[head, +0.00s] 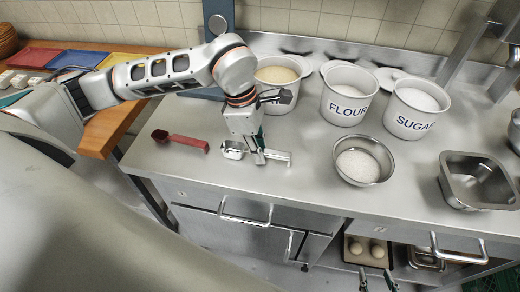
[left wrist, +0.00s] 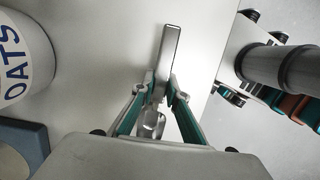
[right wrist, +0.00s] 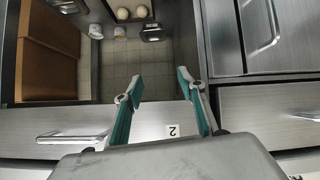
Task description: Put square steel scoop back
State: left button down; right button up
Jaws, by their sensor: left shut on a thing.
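The square steel scoop (head: 232,149) is at the counter's front left in the head view, bowl to the left and handle to the right. My left gripper (head: 258,156) points down and is shut on its handle. In the left wrist view the handle (left wrist: 169,48) passes between the fingertips (left wrist: 162,88), with the bowl (left wrist: 151,126) partly hidden between the fingers. I cannot tell whether the scoop touches the counter. My right gripper (right wrist: 160,82) is open and empty, low in front of the cabinets; its tips show at the head view's bottom edge (head: 377,281).
A red scoop (head: 180,140) lies left of my left gripper. Oats (head: 277,88), flour (head: 345,96) and sugar (head: 415,108) canisters stand behind. A steel bowl of white contents (head: 362,160) and a square steel pan (head: 478,181) stand right. Counter around the scoop is bare.

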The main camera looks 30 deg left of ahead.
pick_arm(q)
jog(key=shift+f, duration=0.2)
jog(key=c, duration=1.9)
grip_release()
jog(key=shift+r, duration=0.1)
jog(key=v, duration=1.2)
jog(key=shift+s, duration=0.1)
